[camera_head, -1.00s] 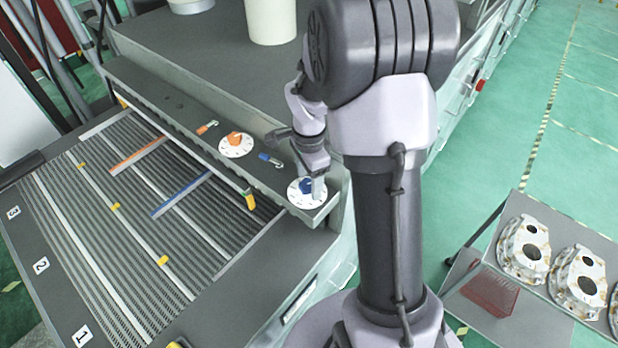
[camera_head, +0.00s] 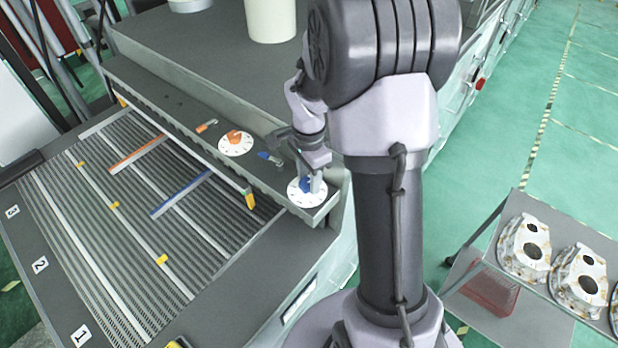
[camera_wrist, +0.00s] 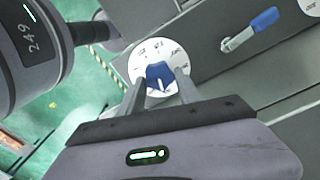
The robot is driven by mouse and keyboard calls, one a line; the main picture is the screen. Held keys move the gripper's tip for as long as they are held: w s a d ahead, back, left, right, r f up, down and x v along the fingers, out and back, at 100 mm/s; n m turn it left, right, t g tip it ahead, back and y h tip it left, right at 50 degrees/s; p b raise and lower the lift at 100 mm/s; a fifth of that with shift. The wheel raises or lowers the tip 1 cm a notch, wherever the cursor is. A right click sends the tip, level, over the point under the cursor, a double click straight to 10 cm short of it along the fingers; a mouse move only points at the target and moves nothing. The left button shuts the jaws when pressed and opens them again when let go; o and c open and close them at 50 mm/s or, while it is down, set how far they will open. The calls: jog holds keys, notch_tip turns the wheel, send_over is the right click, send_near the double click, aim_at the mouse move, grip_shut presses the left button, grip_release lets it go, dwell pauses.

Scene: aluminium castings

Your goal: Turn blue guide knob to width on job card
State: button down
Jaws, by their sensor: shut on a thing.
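The blue guide knob (camera_wrist: 160,78) sits at the centre of a round white dial with black marks (camera_wrist: 147,52). In the head view, the blue knob (camera_head: 305,185) shows partly behind my gripper on its dial (camera_head: 296,199), at the right end of the grey ledge. My gripper (camera_head: 313,180) points down at the knob; in the wrist view its two fingers (camera_wrist: 161,87) are shut on the knob, one on each side. The dial's figures are too small to read. The blue guide bar (camera_head: 181,194) lies across the slatted bed. I see no job card that I can make out.
An orange knob (camera_head: 235,139) on its own dial is further left on the ledge. A small blue-handled lever (camera_head: 270,158) lies between the dials, close to my gripper. An orange guide bar (camera_head: 138,157) crosses the bed. Castings (camera_head: 524,250) stand on a rack at the right.

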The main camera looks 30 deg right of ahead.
jog(key=n+b, duration=0.1)
jog(key=n, duration=0.5)
jog(key=shift+w+b, duration=0.1)
jog(key=shift+b, duration=0.25)
jog(key=n, duration=0.6)
jog(key=shift+w+a+n, duration=0.1)
jog(key=shift+a+n, duration=0.05)
jog(key=shift+n, duration=0.15)
jog(key=n, duration=0.6)
jog(key=shift+a, duration=0.15)
jog(key=n+p, duration=0.1)
jog(key=n, duration=0.5)
jog(key=shift+a, duration=0.1)
jog(key=c, duration=0.8)
grip_release()
jog(key=shift+c, duration=0.2)
jog(key=shift+r, duration=0.1)
